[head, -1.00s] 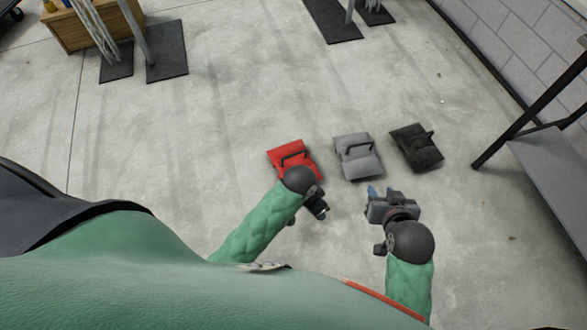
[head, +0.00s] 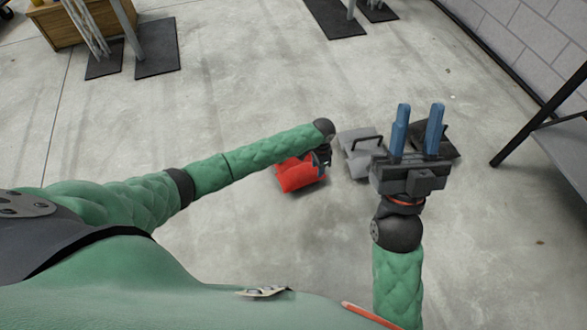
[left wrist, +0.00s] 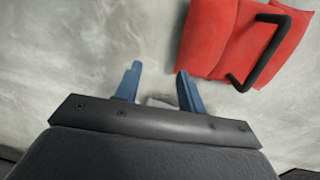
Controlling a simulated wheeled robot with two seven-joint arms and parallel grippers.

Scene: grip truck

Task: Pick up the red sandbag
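The red sandbag (head: 298,175) lies on the concrete floor in the head view, partly covered by my left arm. In the left wrist view the red sandbag (left wrist: 222,40) is at the upper right with its black handle (left wrist: 262,55) showing. My left gripper (left wrist: 156,84) is open and empty, with its two blue fingers apart and to the left of the bag. In the head view my left gripper (head: 324,158) is small and mostly hidden behind its wrist. My right gripper (head: 417,112) is open and empty, its blue fingers pointing up the picture.
A grey sandbag (head: 358,158) lies right of the red one. A black sandbag (head: 446,144) lies further right, partly behind my right gripper. A metal shelf (head: 565,148) stands at the right edge. A wooden crate (head: 75,28) and dark base plates are at the upper left. The floor between is clear.

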